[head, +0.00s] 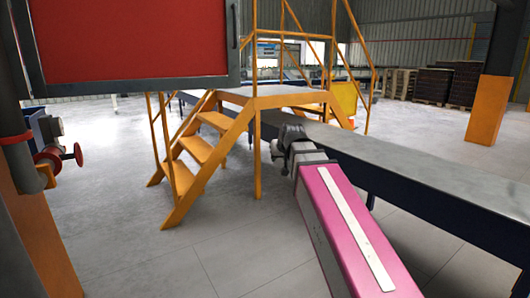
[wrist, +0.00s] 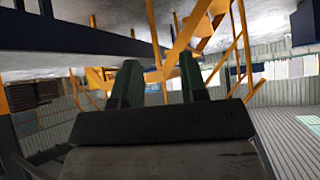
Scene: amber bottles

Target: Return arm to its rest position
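My arm reaches forward from the lower right of the head view, with a pink link of mine in front. My gripper (head: 288,132) is at its far end, small and dark, in front of the grey conveyor. In the wrist view, my gripper (wrist: 160,76) shows two dark green fingers standing apart with nothing between them. The wrist picture appears upside down. No amber bottle shows in either view.
A long grey conveyor (head: 400,160) runs diagonally behind and right of my arm. Yellow steps (head: 200,150) with railings stand left of it. A red panel (head: 130,40) fills the upper left. Orange posts stand left and right (head: 487,110). Floor (head: 130,235) at the lower left is clear.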

